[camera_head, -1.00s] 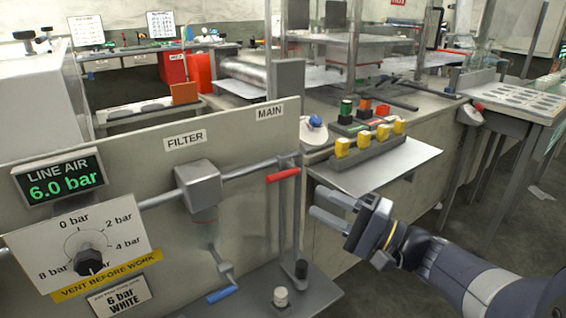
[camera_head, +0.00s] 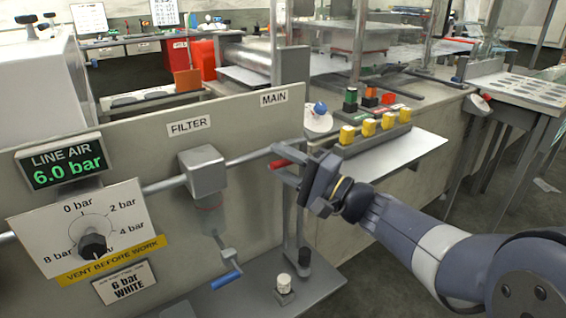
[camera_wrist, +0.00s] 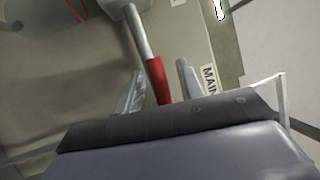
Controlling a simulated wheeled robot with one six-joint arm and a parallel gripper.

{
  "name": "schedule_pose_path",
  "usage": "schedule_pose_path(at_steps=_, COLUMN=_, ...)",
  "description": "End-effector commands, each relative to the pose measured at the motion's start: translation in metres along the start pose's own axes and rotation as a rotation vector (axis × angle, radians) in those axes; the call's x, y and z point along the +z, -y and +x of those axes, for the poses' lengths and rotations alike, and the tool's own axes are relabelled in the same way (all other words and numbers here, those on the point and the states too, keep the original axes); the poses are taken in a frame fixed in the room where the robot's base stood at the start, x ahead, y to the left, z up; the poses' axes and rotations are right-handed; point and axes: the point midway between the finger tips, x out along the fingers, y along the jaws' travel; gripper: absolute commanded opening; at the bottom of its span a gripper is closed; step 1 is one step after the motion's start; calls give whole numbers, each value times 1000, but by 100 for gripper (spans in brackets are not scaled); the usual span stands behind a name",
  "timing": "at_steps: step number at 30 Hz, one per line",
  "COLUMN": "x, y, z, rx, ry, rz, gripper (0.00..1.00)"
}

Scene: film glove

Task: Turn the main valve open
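The main valve has a red lever handle (camera_head: 281,164) on the grey pipe under the MAIN label (camera_head: 273,98). In the wrist view the red handle (camera_wrist: 158,80) lies between my two fingers, roughly in line with the pipe (camera_wrist: 138,30). My gripper (camera_head: 284,165) is at the handle in the head view, with the fingers partly covering it. In the wrist view my gripper (camera_wrist: 160,85) is open, with a gap between the handle and each finger. The handle's far end is hidden behind the gripper body.
The filter (camera_head: 203,171) hangs on the pipe to the left, with a blue lever (camera_head: 226,279) below. The LINE AIR display (camera_head: 62,163) reads 6.0 bar. A pressure knob (camera_head: 92,245) sits below it. A block with yellow parts (camera_head: 368,128) stands behind my gripper.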

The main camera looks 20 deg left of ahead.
Motion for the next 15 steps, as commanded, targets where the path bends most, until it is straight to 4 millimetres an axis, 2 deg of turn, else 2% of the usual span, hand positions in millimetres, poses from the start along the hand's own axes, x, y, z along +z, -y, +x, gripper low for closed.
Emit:
schedule_pose_path(at_steps=6, x=0, y=0, z=0, rx=0, ry=0, rz=0, gripper=34)
schedule_pose_path(at_steps=15, x=0, y=0, z=0, rx=1, ry=0, rz=0, gripper=10)
